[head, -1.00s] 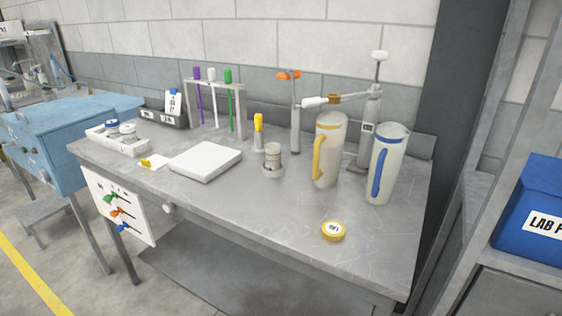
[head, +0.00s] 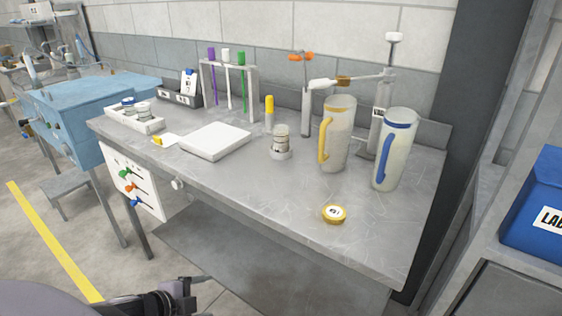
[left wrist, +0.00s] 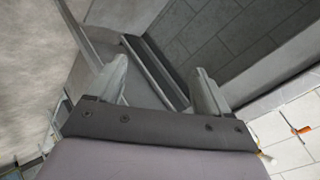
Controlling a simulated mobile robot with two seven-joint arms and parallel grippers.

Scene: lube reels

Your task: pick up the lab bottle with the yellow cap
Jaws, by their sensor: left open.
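A small slim item with a yellow top (head: 269,112) stands upright near the back of the grey bench (head: 250,190); I cannot tell if it is a bottle. A low round yellow-rimmed piece with a white labelled top (head: 334,214) lies near the front right of the bench. Which of these is the lab bottle is unclear. My left gripper (head: 192,292) shows at the bottom of the head view, in front of and below the bench, far from both. In the left wrist view its two fingers (left wrist: 158,85) are apart with nothing between them. My right gripper is out of view.
A jar on a round base (head: 281,143), a white flat block (head: 215,141), a yellow-handled jug (head: 336,132) and a blue-handled jug (head: 394,150) stand on the bench. A tube rack (head: 253,92) is behind. The front right of the bench top is mostly clear.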

